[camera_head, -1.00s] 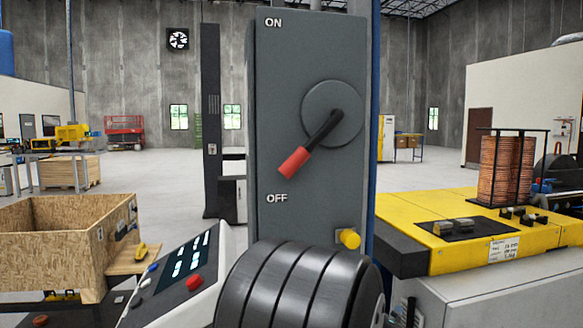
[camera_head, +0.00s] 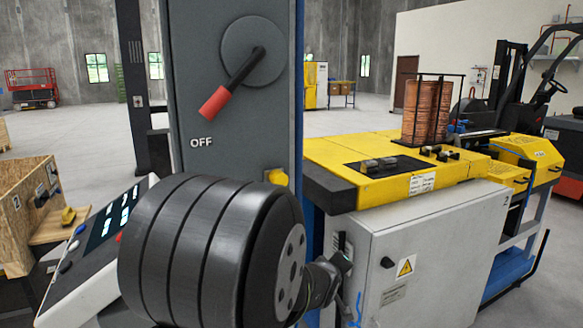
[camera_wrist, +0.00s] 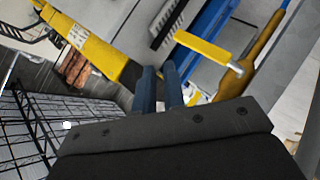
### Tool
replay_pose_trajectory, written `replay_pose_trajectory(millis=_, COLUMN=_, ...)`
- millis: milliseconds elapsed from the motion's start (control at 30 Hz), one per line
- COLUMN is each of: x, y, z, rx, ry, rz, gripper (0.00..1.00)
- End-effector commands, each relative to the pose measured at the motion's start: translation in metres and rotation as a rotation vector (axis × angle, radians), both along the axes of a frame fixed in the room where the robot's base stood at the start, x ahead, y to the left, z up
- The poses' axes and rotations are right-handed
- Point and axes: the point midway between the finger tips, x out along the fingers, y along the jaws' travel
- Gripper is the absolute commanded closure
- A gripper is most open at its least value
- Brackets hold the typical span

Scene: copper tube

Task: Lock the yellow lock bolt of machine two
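In the head view a yellow bolt-like knob (camera_head: 277,177) sticks out of the lower right of a grey switch box (camera_head: 235,130). The box's red-tipped lever (camera_head: 230,85) points down-left toward OFF. My black arm fills the lower foreground and covers the area below the knob. In the wrist view my gripper (camera_wrist: 160,72) has two blue fingers close together, with a narrow empty gap. A yellow bar (camera_wrist: 205,48) lies just beyond and right of the fingertips, apparently apart from them. I cannot tell which bolt it is.
A yellow-topped machine (camera_head: 325,155) with a grey cabinet (camera_head: 410,255) stands right of the box. Copper coils (camera_head: 425,110) stand on it. A control panel (camera_head: 100,235) and wooden crate (camera_head: 25,205) are at left. A black wire grid (camera_wrist: 35,135) shows in the wrist view.

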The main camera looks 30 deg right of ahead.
Motion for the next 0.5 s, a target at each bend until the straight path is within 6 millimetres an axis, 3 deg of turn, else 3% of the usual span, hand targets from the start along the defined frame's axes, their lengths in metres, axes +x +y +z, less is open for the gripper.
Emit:
replay_pose_trajectory(millis=200, x=-0.036, y=-0.020, z=0.002, rx=0.343, ry=-0.119, rz=-0.213, gripper=1.00)
replay_pose_trajectory(millis=367, x=-0.054, y=-0.022, z=0.013, rx=0.626, ry=-0.246, rz=-0.342, gripper=1.00)
replay_pose_trajectory(millis=500, x=-0.064, y=-0.017, z=0.033, rx=0.871, ry=-0.370, rz=-0.417, gripper=1.00)
